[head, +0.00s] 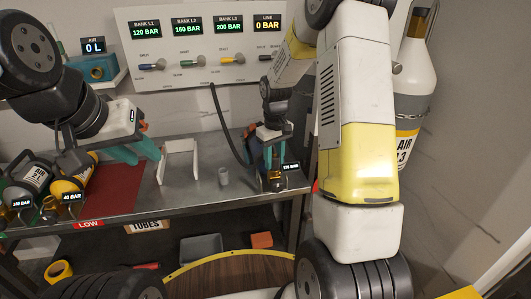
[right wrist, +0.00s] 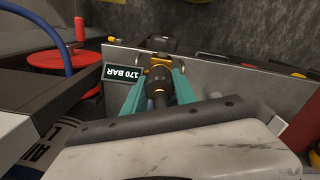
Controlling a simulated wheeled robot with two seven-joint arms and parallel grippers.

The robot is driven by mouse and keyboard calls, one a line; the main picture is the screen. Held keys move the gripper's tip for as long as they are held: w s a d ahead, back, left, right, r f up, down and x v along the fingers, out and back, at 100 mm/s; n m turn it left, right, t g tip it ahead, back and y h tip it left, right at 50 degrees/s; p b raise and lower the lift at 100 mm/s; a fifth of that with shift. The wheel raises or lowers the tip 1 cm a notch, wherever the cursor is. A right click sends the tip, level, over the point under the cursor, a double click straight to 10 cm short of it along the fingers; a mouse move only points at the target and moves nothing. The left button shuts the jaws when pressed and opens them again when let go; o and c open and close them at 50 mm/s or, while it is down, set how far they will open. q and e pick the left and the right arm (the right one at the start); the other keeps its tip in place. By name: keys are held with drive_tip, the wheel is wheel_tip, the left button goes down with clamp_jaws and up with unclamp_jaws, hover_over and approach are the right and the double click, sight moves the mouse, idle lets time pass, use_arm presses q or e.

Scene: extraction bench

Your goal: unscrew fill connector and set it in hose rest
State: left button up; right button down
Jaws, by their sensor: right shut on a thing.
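The fill connector (right wrist: 158,82) is a dark fitting with brass-coloured parts. In the right wrist view it sits between the teal fingers of my right gripper (right wrist: 158,90), which is shut on it. In the head view my right gripper (head: 271,156) is at the right end of the bench, by the 170 BAR readout (head: 290,167); it hides most of the connector. The black hose (head: 228,125) hangs from the panel towards it. A white bracket (head: 178,148), perhaps the hose rest, stands left of it. My left gripper (head: 138,154) is open and empty near the bracket. Whether the connector is still threaded on, I cannot tell.
The panel (head: 185,75) reads LINE 0 BAR. Two cylinders (head: 33,176) (head: 74,184) lie at the left by a red mat (head: 110,190). A large air cylinder (head: 413,75) stands at the right. The bench front edge is clear.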

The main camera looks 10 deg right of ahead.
drive_tip(key=n, duration=0.3)
drive_tip(key=shift+n, duration=0.3)
drive_tip(key=n, duration=0.4)
drive_tip(key=shift+n, duration=0.3)
drive_tip(key=c, duration=1)
unclamp_jaws()
drive_tip(key=shift+o, duration=0.2)
drive_tip(key=m, duration=2.7)
drive_tip(key=shift+m, duration=0.3)
